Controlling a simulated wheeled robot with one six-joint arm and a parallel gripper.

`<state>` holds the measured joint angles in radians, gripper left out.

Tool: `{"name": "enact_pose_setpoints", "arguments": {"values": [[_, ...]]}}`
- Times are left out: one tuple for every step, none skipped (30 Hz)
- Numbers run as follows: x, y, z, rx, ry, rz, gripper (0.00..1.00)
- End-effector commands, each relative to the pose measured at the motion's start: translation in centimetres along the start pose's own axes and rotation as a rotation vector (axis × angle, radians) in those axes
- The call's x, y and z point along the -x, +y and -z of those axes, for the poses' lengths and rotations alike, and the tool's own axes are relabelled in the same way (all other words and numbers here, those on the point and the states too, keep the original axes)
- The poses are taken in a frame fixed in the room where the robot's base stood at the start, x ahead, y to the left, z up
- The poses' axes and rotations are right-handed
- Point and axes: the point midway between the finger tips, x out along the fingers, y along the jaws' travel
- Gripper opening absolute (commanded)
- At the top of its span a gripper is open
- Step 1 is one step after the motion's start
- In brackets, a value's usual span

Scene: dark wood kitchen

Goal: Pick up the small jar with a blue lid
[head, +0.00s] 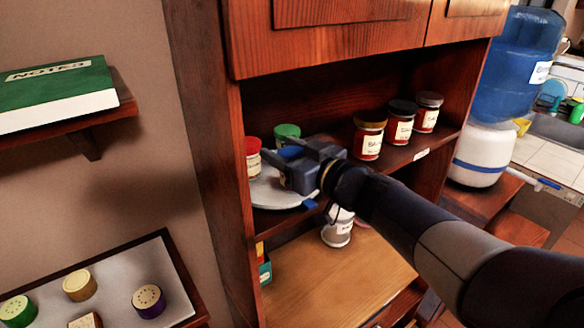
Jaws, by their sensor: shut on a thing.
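The small jar's blue lid (290,152) shows just behind my gripper, on the shelf of the wooden cabinet. My gripper (279,166) reaches in over a round white tray and is shut on this jar. The gripper body and fingers hide most of the jar, so I cannot tell whether its base touches the tray. A jar with a red lid (253,157) stands close to the left of the gripper. A jar with a green lid (287,132) stands just behind.
The white tray (270,194) lies under the gripper. Several jars, including a gold-lidded one (369,136), stand right on the shelf (405,154). A grey-white jar (337,232) stands below. The cabinet's side panel (216,150) is close on the left.

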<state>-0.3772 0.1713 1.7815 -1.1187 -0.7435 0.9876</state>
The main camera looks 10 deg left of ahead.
Motion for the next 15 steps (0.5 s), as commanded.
{"name": "enact_pose_setpoints", "arguments": {"values": [[0.0,0.0,0.0,0.000,0.000,0.000,0.28],[0.0,0.0,0.0,0.000,0.000,0.000,0.25],[0.0,0.0,0.0,0.000,0.000,0.000,0.22],[0.0,0.0,0.0,0.000,0.000,0.000,0.20],[0.0,0.0,0.1,0.000,0.001,0.000,0.20],[0.0,0.0,0.1,0.001,0.001,0.000,0.19],[0.0,0.0,0.1,0.001,0.001,0.000,0.19],[0.0,0.0,0.1,0.001,0.001,0.000,0.19],[0.0,0.0,0.1,0.001,0.001,0.000,0.19],[0.0,0.0,0.1,0.001,0.001,0.000,0.19],[0.0,0.0,0.2,0.001,0.002,0.000,0.19],[0.0,0.0,0.4,0.002,0.002,0.001,0.19],[0.0,0.0,0.7,0.003,0.002,0.001,0.19],[0.0,0.0,1.1,0.003,0.003,0.001,0.19],[0.0,0.0,1.7,0.003,0.005,0.001,0.19]]}}
